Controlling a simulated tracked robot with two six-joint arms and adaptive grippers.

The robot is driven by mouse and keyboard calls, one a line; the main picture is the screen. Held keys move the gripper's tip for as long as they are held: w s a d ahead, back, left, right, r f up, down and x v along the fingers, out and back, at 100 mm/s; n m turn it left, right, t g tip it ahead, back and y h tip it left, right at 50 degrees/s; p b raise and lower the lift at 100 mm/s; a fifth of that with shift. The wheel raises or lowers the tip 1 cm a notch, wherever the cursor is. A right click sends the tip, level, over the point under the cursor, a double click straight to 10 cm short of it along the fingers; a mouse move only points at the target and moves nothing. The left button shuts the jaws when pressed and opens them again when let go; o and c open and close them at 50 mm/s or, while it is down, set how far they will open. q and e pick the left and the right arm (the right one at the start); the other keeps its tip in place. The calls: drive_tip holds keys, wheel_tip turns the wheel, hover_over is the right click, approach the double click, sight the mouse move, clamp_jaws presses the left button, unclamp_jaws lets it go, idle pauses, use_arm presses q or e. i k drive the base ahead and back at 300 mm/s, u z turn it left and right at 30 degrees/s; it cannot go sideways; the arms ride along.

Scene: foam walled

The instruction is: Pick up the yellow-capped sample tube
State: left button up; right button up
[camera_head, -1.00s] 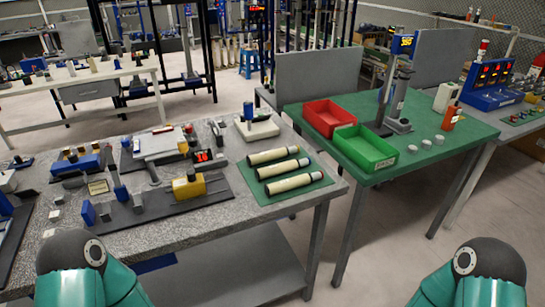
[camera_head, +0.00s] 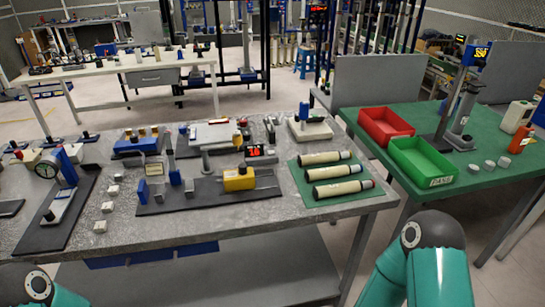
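Three cream sample tubes with dark bands lie side by side on a green mat (camera_head: 298,187) at the right end of the grey granite table. They are the far tube (camera_head: 322,158), the middle tube (camera_head: 331,172) and the near tube (camera_head: 338,189). Their ends point right. The end colours are too small to tell surely; the near one looks reddish, and I cannot make out which cap is yellow. Only teal and dark links of my two arms show at the bottom left and bottom right. Neither gripper is in view.
Left of the mat stand a yellow block device (camera_head: 239,178), a red display (camera_head: 254,151) and a dial gauge stand (camera_head: 47,169). A white-based stand (camera_head: 310,129) is behind the tubes. The green table at right holds a red bin (camera_head: 385,125) and a green bin (camera_head: 420,163).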

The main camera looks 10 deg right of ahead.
sight(315, 158)
drive_tip(key=z, duration=0.55)
drive_tip(key=i, duration=0.15)
drive_tip(key=u, duration=2.15)
drive_tip(key=k, duration=1.4)
drive_tip(key=z, duration=1.05)
drive_tip(key=i, duration=1.15)
drive_tip(key=z, duration=0.1)
